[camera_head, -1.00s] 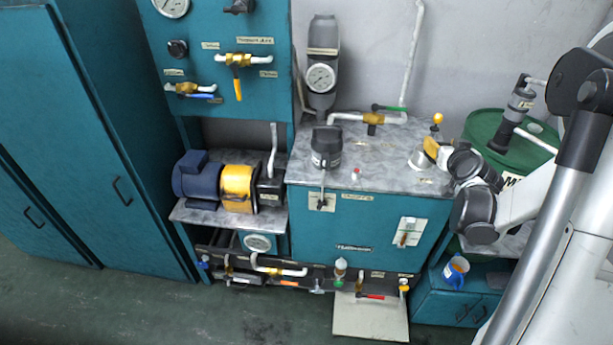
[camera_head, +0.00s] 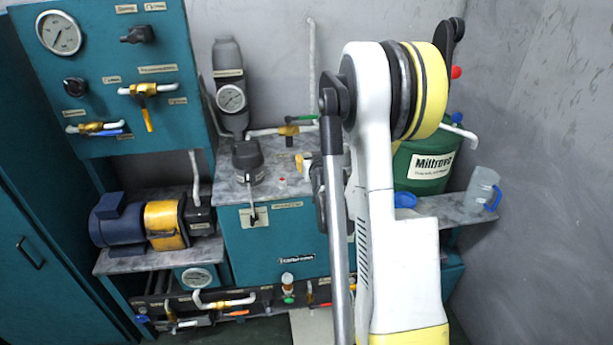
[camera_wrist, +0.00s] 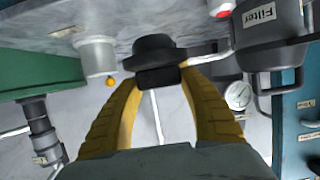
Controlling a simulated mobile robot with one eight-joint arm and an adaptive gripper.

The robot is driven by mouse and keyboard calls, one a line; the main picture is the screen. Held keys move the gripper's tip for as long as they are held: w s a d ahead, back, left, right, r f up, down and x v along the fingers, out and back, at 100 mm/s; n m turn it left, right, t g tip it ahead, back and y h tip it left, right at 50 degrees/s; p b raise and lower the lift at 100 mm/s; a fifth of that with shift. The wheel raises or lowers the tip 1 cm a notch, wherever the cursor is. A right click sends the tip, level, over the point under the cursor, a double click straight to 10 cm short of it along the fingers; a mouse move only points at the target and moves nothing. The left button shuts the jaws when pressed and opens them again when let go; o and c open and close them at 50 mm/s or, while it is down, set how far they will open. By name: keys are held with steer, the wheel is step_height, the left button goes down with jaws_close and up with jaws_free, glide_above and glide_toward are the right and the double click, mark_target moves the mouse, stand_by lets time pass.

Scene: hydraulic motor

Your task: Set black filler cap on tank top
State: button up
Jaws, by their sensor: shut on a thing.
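The black filler cap (camera_wrist: 154,48) is between the yellow fingers of my gripper (camera_wrist: 160,82) in the wrist view. The gripper is shut on the cap's narrow knob, with the cap's wide part pointing away from the palm towards the grey marbled tank top (camera_wrist: 55,28). A white round neck (camera_wrist: 97,57) stands on the tank top, beside the cap and to its left in that view. Whether the cap touches the tank top I cannot tell. In the head view my arm hides most of the gripper and the right part of the tank top (camera_head: 228,190).
A black filter housing (camera_head: 248,162) and a small red button (camera_head: 282,182) are on the tank top. A grey cylinder with a gauge (camera_head: 231,98) stands behind. A green drum (camera_head: 428,170) and a clear jug (camera_head: 482,188) are at the right. A yellow ball (camera_wrist: 110,82) shows near the neck.

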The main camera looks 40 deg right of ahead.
steer(key=shift+w+a+f, duration=0.35)
steer(key=shift+w+f, duration=0.05)
steer(key=shift+f, duration=0.05)
step_height(320, 180, down, 4)
steer(key=shift+r+b, duration=0.1)
steer(key=shift+b, duration=1.1)
steer(key=shift+r, duration=0.1)
steer(key=o, duration=1.2)
steer(key=shift+f, duration=0.2)
steer(key=shift+c, duration=0.2)
